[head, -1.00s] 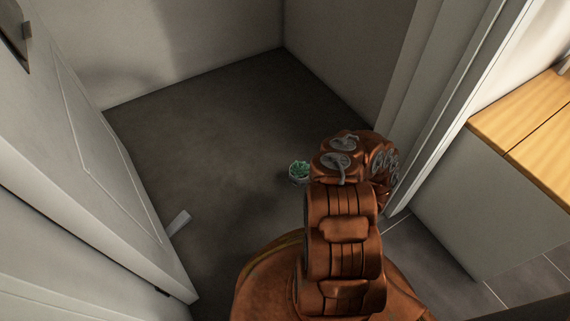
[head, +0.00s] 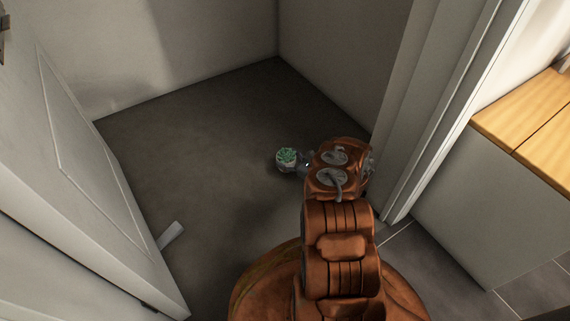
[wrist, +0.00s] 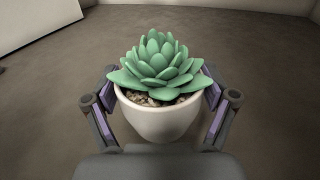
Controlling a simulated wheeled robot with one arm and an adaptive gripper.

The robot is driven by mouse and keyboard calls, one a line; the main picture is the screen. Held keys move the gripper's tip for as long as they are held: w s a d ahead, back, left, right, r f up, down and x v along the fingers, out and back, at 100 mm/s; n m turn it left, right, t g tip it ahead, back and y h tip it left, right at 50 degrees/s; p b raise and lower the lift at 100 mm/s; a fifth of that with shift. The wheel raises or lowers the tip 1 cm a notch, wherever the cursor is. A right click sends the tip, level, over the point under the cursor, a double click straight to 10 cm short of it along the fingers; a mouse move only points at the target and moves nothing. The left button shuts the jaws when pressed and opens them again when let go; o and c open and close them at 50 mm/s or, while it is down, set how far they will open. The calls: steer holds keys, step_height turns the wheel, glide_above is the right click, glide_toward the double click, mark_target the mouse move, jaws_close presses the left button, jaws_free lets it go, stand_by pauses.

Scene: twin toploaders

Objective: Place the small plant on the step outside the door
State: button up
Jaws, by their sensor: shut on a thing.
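The small plant (head: 286,155) is a green succulent in a white pot, in the head view left of my arm's end. In the wrist view the plant (wrist: 158,68) stands upright in its round pot (wrist: 160,120) between the two fingers. My gripper (wrist: 160,112) is shut on the pot, one finger on each side; it shows small in the head view (head: 289,166). The dark floor (head: 190,150) outside the door lies below the plant. I cannot tell whether the pot touches it. The white door (head: 85,160) stands open at the left.
A door frame (head: 440,110) rises close to the right of my arm. Beyond it is a cabinet with a wooden top (head: 520,120). Pale walls (head: 190,50) close off the far side. The dark floor left of the plant is clear, apart from the door's handle (head: 171,236).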

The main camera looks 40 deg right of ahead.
mark_target(285, 160)
steer(key=shift+w+d, duration=0.25)
steer(key=shift+w, duration=0.55)
steer(key=shift+f+b, duration=1.25)
steer(key=shift+f, duration=0.45)
steer(key=shift+f, duration=0.15)
steer(key=o, duration=1.3)
steer(key=shift+c, duration=0.2)
